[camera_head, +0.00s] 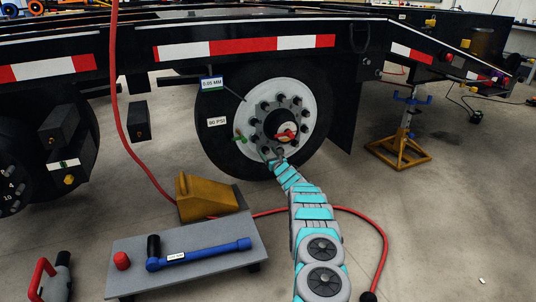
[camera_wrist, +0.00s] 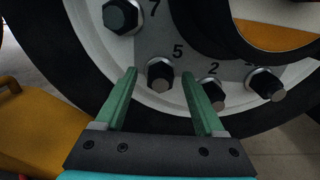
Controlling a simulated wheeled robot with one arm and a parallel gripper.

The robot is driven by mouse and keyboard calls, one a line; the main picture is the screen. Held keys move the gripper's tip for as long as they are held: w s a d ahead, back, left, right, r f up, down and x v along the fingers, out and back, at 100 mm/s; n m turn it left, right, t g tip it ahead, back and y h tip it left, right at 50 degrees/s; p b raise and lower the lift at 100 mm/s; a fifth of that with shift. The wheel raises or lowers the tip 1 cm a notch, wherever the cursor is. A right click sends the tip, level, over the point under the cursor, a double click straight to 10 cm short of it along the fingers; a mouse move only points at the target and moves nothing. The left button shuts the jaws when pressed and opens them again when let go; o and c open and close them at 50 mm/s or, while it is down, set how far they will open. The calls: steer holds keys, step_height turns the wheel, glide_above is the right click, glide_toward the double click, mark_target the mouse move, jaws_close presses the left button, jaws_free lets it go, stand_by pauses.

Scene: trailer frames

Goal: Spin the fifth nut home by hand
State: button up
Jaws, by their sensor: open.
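The wheel (camera_head: 299,90) has a white rim with a ring of dark nuts and studs. In the wrist view the nut by the number 5 (camera_wrist: 160,77) sits on the rim, between the tips of my green fingers. My gripper (camera_wrist: 159,73) is open around it, with a gap visible on both sides. I cannot tell how far the nut is threaded on. The nut by the number 2 (camera_wrist: 212,94) is just right of my right finger. The nut by the number 7 (camera_wrist: 122,16) is at upper left. In the head view my arm reaches the lower rim; its fingertips are too small to make out.
A yellow chock (camera_head: 204,199) stands front left of the wheel. A grey bench (camera_head: 225,272) holds a blue torque wrench (camera_head: 200,254) and a red cap (camera_head: 122,260). A red hose (camera_head: 381,240) runs across the floor. A yellow jack stand (camera_head: 398,152) is at right.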

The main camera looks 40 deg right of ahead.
stand_by(0.3)
jaws_close()
stand_by(0.5)
